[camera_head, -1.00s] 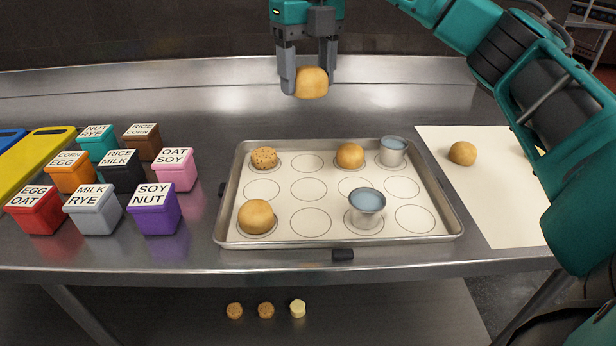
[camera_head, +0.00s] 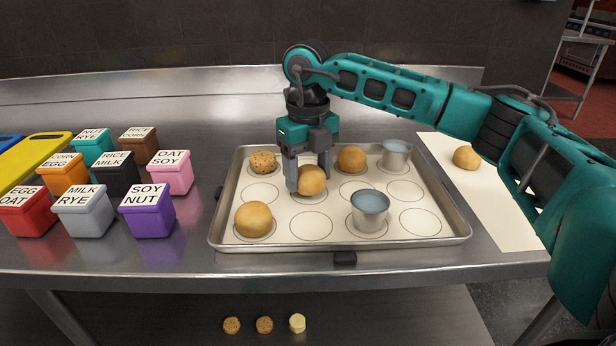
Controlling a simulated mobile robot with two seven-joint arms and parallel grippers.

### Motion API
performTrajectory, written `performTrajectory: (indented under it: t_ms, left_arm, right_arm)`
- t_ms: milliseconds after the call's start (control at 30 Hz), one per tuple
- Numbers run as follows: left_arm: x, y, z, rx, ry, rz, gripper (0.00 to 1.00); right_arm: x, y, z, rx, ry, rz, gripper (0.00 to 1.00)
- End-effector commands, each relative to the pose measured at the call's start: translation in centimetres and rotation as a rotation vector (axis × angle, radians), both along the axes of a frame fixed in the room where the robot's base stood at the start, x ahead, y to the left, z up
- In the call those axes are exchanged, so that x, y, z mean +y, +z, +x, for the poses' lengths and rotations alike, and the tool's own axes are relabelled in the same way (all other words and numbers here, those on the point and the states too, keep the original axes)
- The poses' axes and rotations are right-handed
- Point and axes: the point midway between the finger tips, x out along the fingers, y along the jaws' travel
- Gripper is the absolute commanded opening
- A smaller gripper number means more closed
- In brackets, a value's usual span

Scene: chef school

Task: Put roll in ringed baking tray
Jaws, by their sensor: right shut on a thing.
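The ringed baking tray (camera_head: 415,240) lies on the steel counter, its white liner printed with rings. My right gripper (camera_head: 309,180) is shut on a plain roll (camera_head: 313,180), low over the middle of the tray, at a ring in the middle row. I cannot tell whether the roll touches the liner. A seeded roll (camera_head: 263,162) sits at the back left, a plain roll (camera_head: 351,159) in the back row, and a larger roll (camera_head: 253,219) at the front left. Two metal cups, one at the back right (camera_head: 396,155) and one nearer the front (camera_head: 369,211), stand on rings. My left gripper is out of view.
Another roll (camera_head: 466,157) sits on white paper (camera_head: 480,200) right of the tray. Several labelled boxes, such as a purple one (camera_head: 148,212), stand at left beside a yellow board (camera_head: 28,165). Small pieces (camera_head: 264,325) lie on the lower shelf. Several rings are empty.

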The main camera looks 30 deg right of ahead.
Motion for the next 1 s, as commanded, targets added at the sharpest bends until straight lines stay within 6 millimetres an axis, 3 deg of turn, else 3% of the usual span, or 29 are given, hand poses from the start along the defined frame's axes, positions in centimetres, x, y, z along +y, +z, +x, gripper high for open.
performTrajectory:
  t_ms: [100, 433, 467, 500, 700, 1000]
  left_arm:
    - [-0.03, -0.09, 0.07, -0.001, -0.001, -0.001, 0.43]
    - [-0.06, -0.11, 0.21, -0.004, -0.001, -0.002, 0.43]
    - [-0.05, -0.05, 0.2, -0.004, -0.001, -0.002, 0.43]
    - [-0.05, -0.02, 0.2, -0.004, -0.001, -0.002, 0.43]
    - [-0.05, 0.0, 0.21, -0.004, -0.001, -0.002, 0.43]
    - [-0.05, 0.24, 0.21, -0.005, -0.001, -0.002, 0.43]
  right_arm:
    - [0.0, -1.13, -0.02, 0.0, 0.0, 0.001, 0.33]
    - [0.02, -1.46, 0.0, -0.001, 0.001, 0.001, 0.33]
    - [0.02, -1.4, 0.0, -0.001, 0.001, 0.001, 0.65]
    - [0.03, -1.36, 0.01, -0.001, 0.001, 0.001, 0.68]
    - [0.03, -1.35, 0.01, -0.001, 0.001, 0.001, 0.88]
    - [0.03, -0.92, 0.03, -0.002, 0.001, 0.001, 0.88]
